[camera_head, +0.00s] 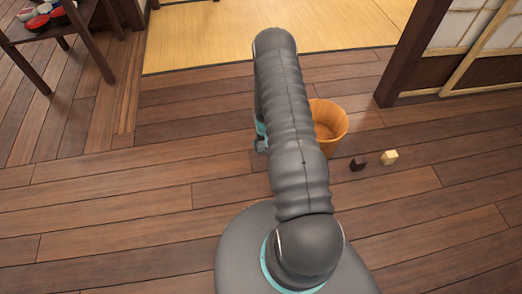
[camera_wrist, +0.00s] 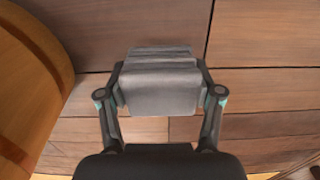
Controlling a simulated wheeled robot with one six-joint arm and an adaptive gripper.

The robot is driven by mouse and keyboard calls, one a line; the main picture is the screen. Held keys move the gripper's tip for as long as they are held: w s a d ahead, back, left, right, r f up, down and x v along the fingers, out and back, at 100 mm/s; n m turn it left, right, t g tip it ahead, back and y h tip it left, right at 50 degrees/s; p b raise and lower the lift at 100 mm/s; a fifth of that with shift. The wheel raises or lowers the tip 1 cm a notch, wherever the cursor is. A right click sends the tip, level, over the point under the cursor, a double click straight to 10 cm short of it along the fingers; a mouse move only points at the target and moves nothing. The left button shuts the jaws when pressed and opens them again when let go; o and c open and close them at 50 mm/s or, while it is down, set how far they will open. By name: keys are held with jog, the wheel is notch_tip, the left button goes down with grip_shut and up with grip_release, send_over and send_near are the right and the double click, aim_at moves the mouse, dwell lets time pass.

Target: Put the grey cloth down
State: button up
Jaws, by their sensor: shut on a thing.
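The grey cloth (camera_wrist: 160,88) is a folded, layered bundle in the middle of the wrist view. My gripper (camera_wrist: 160,95) is shut on it, with one finger at each side. Wooden floor planks show below and around the cloth; I cannot tell how far above the floor it is. In the head view my arm hides most of the gripper, and only a small part of it (camera_head: 262,143) shows left of the arm. The cloth cannot be made out there.
An orange-brown wooden bucket (camera_head: 333,123) stands right of my arm and fills the left side of the wrist view (camera_wrist: 35,80). A dark cube (camera_head: 358,164) and a pale cube (camera_head: 390,157) lie beside it. The floor at left is clear.

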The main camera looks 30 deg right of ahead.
aim_at(261, 150)
jog(key=shift+w+a+f, duration=0.4)
jog(key=shift+w+f, duration=0.2)
jog(key=shift+w, duration=0.1)
jog(key=shift+f, duration=1.85)
jog(key=shift+f, duration=0.15)
jog(key=o, duration=1.4)
jog(key=shift+o, duration=0.2)
